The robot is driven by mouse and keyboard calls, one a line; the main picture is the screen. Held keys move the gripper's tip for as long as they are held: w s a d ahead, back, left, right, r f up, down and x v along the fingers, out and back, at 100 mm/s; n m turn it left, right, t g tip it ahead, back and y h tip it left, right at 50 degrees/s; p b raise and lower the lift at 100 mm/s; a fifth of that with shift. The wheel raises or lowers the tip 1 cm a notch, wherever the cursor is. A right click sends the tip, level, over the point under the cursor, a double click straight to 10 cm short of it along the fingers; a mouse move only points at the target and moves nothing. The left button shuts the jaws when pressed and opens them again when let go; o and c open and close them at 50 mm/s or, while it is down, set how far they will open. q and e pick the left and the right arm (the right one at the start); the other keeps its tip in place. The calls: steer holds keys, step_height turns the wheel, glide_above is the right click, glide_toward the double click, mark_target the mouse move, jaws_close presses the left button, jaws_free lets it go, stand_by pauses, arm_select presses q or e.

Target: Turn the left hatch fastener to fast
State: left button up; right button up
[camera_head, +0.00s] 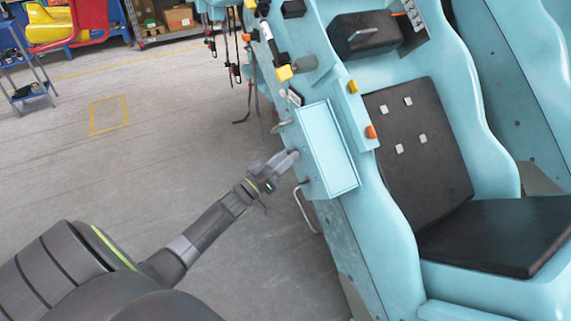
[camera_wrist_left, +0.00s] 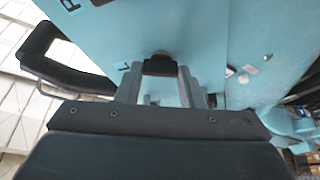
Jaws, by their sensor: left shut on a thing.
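The hatch (camera_head: 326,150) is a light blue rectangular panel on the side of the blue coaster car. My left gripper (camera_head: 291,157) reaches the car's side at the left edge of the hatch. In the left wrist view, its two grey fingers (camera_wrist_left: 158,88) stand either side of a small dark fastener (camera_wrist_left: 160,66) on the blue surface, and they are shut on it. The fingers and gripper body cover part of the fastener, and I cannot tell which way it points. In the head view the fastener is hidden at the fingertips. My right gripper is not in view.
A curved grab handle (camera_head: 304,208) sticks out below my left gripper. A dark handle (camera_wrist_left: 60,68) shows at left in the wrist view. A black seat (camera_head: 420,140) is right of the hatch. Yellow and orange buttons (camera_head: 371,132) sit nearby.

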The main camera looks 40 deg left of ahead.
arm_select(q)
steer(key=m+g+h+b, duration=0.1)
steer(key=m+h+b, duration=0.1)
steer(key=m, duration=0.4)
steer(key=m+g+h+b, duration=0.2)
steer(key=m+h+b, duration=0.1)
steer(key=m, duration=0.3)
steer(key=m+g+h+b, duration=0.2)
steer(key=m+h+b, duration=0.1)
steer(key=m, duration=0.4)
steer(key=shift+w+a, duration=0.1)
steer(key=shift+a, duration=0.15)
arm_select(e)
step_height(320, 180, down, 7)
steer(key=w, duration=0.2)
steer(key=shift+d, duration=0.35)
arm_select(q)
steer(key=o, duration=1)
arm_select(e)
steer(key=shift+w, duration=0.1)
